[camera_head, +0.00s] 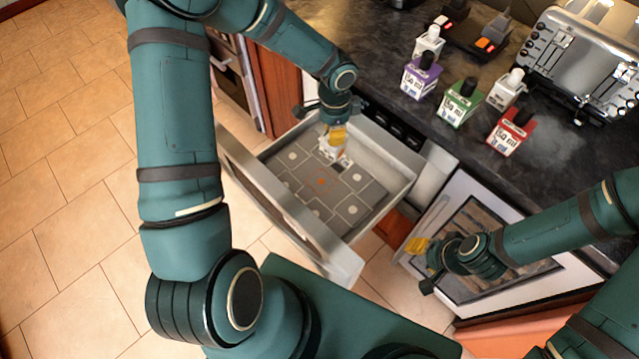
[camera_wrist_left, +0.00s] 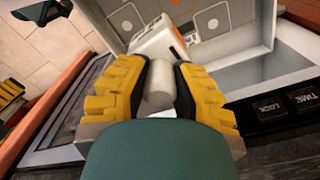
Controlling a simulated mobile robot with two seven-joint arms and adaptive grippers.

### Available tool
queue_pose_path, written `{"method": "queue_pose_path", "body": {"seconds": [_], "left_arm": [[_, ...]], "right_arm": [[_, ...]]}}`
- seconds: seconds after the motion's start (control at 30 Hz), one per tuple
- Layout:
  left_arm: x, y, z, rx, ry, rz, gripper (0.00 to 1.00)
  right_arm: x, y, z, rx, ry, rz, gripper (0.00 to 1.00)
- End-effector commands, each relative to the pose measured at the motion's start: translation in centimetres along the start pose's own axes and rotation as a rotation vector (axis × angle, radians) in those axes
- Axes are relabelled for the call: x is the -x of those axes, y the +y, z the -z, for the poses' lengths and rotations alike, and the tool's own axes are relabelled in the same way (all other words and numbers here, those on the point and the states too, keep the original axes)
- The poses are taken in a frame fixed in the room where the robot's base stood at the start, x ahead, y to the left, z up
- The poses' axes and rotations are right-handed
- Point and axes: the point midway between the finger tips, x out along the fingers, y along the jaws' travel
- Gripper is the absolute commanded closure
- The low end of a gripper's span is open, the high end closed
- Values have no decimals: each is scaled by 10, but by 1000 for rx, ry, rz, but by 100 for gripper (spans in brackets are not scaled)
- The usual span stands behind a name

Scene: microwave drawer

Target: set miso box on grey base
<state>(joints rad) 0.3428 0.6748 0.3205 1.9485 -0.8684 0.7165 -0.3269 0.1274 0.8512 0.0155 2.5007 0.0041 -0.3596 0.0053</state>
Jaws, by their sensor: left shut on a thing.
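The miso box (camera_head: 334,151) is white with a white round cap; its label is too small to read. My left gripper (camera_head: 338,133) is shut on it, over the back part of the open drawer. In the left wrist view, the yellow fingers (camera_wrist_left: 160,88) close around the cap (camera_wrist_left: 160,85), and the white body (camera_wrist_left: 158,42) lies beyond them. The grey base (camera_head: 345,208) is the drawer's floor, with pale circles and an orange mark. I cannot tell whether the box touches it. My right gripper (camera_head: 417,246) is off to the right, near the white oven door; its opening is unclear.
The drawer's front panel (camera_head: 285,210) and side walls surround the base, whose middle and front are clear. On the dark counter (camera_head: 400,70) stand several capped boxes, including purple (camera_head: 420,77), green (camera_head: 461,105) and red (camera_head: 509,135) ones. A toaster (camera_head: 585,60) stands behind them.

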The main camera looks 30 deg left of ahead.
Motion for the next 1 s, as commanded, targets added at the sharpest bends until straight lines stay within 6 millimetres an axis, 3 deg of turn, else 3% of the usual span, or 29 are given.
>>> {"method": "queue_pose_path", "body": {"seconds": [0.03, 0.2, 0.5, 0.67, 1.0], "left_arm": [[-15, -3, -2, -94, -2, -1, 100], [-53, -15, -12, -433, -5, 1, 100], [-97, -29, -26, -865, -17, 5, 100], [-109, -31, -29, -945, -21, 5, 100], [-163, -32, -30, -953, -21, 5, 100]], "right_arm": [[-6, 2, -2, 1, -2, 0, 53], [-16, 6, -5, 3, -9, 1, 53], [-26, 10, -9, 6, -17, 2, 53], [-29, 11, -10, 7, -18, 2, 53], [-42, 16, -8, 8, -12, 2, 53]]}}
